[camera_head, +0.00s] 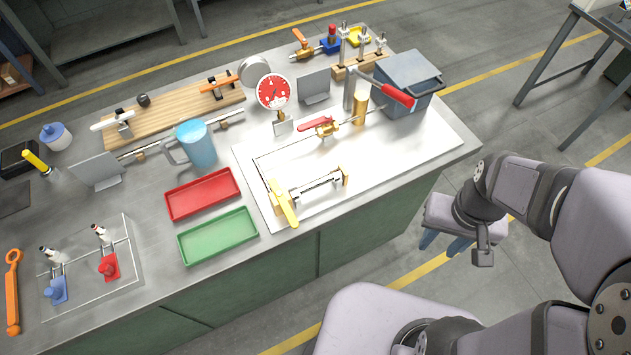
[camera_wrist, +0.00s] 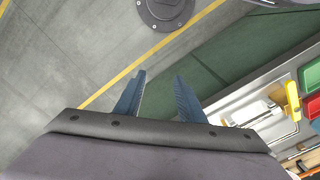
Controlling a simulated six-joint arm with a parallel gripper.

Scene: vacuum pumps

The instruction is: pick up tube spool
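The tube spool appears to be the short silver tube (camera_head: 318,184) between brass fittings, lying on the white plate near the bench's front edge. A yellow-handled valve (camera_head: 283,202) stands at its left end. In the wrist view the pale tube (camera_wrist: 262,110) shows at the right, partly behind my gripper's edge. My gripper (camera_head: 443,243) is off the bench, right of its front edge and well apart from the tube. In the wrist view its two blue fingers (camera_wrist: 158,98) are spread with nothing between them.
A red tray (camera_head: 203,194) and a green tray (camera_head: 218,237) lie left of the tube. A red-handled valve (camera_head: 318,125), a red gauge (camera_head: 272,91) and a grey bin (camera_head: 409,82) stand behind it. The white plate's right front area is clear.

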